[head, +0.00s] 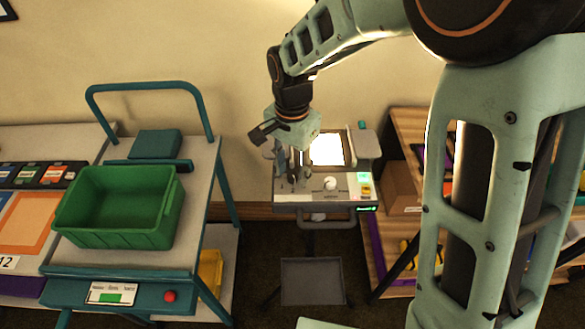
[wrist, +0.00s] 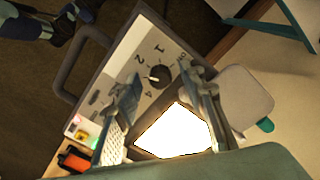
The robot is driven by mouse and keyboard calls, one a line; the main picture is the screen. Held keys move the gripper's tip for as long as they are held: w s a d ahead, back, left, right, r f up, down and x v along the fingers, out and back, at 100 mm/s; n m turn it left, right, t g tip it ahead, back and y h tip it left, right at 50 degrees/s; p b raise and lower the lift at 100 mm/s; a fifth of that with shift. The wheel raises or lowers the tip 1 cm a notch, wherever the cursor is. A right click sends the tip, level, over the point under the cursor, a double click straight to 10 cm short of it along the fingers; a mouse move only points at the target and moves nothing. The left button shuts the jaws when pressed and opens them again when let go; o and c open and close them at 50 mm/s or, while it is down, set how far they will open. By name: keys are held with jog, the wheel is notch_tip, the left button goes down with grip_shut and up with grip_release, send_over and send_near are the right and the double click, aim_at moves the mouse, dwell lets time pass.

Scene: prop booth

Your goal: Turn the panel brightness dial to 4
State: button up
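The brightness dial (wrist: 160,76) is a dark round knob with a white mark on the light panel face. Printed numbers curve around its side; I read 1, 2 and 4, with a fainter one between 2 and 4. The white mark is on the knob's number side, toward the lower numbers' end near 3 and 4; its exact setting is unclear. My gripper (wrist: 160,92) is open and empty, its fingers on either side of the dial in view, apart from it. In the head view, my gripper (head: 294,177) points down over the panel's left part and hides the dial.
A green bin (head: 120,205) stands on a cart at left. Wooden shelving (head: 408,125) stands at right.

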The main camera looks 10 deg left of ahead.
jog(key=shift+f, duration=0.1)
jog(key=shift+c, duration=0.5)
grip_shut()
jog(key=shift+n, duration=0.3)
jog(key=n, duration=0.3)
jog(key=shift+b, duration=0.3)
jog(key=n, duration=0.8)
jog(key=shift+w+n, duration=0.1)
jog(key=shift+n, duration=1.9)
